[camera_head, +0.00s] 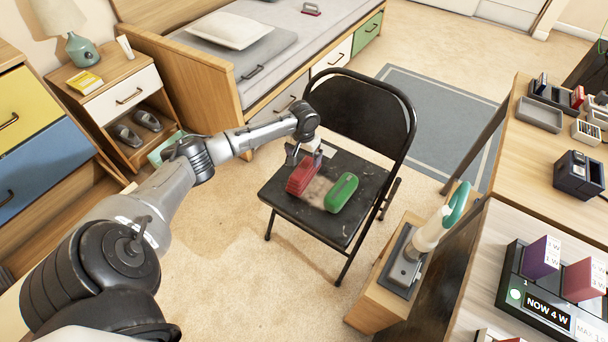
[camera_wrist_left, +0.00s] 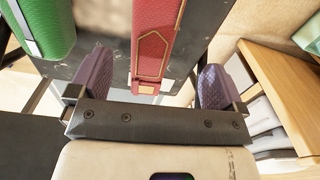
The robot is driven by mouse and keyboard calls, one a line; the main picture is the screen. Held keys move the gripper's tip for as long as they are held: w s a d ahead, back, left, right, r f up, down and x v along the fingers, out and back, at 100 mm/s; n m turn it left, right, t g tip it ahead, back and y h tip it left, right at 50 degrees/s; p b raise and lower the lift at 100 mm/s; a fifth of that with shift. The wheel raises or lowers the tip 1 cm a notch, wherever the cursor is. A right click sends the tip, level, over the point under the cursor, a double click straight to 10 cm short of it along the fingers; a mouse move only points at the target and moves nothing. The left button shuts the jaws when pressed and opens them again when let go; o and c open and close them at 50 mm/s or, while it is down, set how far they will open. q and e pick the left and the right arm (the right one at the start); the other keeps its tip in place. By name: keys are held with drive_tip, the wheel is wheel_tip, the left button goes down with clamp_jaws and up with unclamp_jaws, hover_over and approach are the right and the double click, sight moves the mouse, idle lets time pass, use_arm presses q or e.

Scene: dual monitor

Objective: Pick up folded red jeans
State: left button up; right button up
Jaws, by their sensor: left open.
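A red folded-looking item (camera_head: 303,176), the only red thing on the black folding chair's seat (camera_head: 335,224), lies beside a green rounded item (camera_head: 341,192). In the left wrist view the red item (camera_wrist_left: 158,38) has a textured surface with a gold outline and a small tab at its near end. My left gripper (camera_head: 307,152) is just over the far end of the red item. In the wrist view its two purple fingers (camera_wrist_left: 154,82) are wide apart, one to each side of the red item's near end, with gaps on both sides. My right gripper does not show.
The green item (camera_wrist_left: 42,25) lies close to the left finger in the wrist view. The chair's black backrest (camera_head: 365,105) rises behind the seat. A small wooden stand (camera_head: 373,302) and a desk (camera_head: 540,140) stand at right, a bed (camera_head: 265,60) behind. Carpet is clear in front.

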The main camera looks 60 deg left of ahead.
sight(304, 163)
use_arm(q)
drive_tip(key=shift+f, duration=0.85)
wheel_tip(304, 163, down, 5)
drive_tip(key=b, duration=0.4)
drive_tip(key=shift+d+f+b, duration=0.1)
drive_tip(key=shift+b, duration=0.2)
drive_tip(key=shift+c, duration=0.8)
drive_tip(key=c, duration=1)
drive_tip(key=shift+c, duration=0.6)
drive_tip(key=shift+r, duration=0.25)
